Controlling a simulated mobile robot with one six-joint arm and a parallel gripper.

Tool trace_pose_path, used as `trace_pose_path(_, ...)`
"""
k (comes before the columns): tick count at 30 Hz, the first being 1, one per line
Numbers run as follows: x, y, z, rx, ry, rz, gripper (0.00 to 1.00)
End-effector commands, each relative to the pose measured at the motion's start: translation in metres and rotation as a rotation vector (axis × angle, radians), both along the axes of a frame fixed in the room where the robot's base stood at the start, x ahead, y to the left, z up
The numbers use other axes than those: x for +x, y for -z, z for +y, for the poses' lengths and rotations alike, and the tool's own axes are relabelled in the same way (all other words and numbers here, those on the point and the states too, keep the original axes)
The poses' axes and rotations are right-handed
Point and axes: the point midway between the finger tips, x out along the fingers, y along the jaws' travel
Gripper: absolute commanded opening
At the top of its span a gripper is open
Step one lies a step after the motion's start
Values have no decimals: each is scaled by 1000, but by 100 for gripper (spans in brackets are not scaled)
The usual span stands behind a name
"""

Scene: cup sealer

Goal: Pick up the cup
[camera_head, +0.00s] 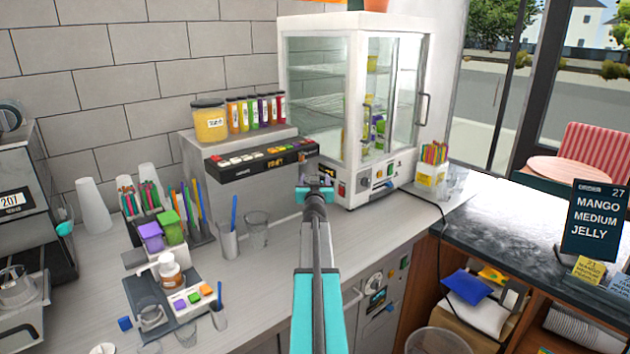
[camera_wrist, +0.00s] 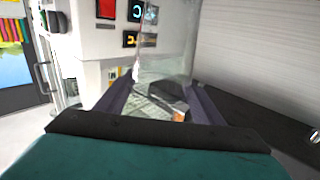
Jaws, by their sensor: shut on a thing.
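My gripper (camera_head: 315,194) is stretched out over the counter, below the dark button panel, in the head view. In the wrist view my gripper (camera_wrist: 162,88) has its two dark fingers on either side of a clear, see-through cup (camera_wrist: 163,68) and is shut on it. The cup's walls are faint, and the background shows through them. In the head view I cannot clearly make out the held cup behind the gripper. Another clear cup (camera_head: 257,230) stands upright on the counter to the left of my arm, apart from the gripper.
A glass display cabinet (camera_head: 347,100) stands behind the gripper. The button panel (camera_head: 263,161) and several jars are at its left. A cup with a blue straw (camera_head: 228,240), a straw holder and a dispenser tray crowd the left counter. A strip of counter (camera_head: 390,212) at right is clear.

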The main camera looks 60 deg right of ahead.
Motion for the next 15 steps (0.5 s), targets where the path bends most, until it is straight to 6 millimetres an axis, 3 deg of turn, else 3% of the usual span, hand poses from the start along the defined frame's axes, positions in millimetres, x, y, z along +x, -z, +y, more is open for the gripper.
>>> trace_pose_path(15, -32, 1, 11, -1, 1, -1, 31)
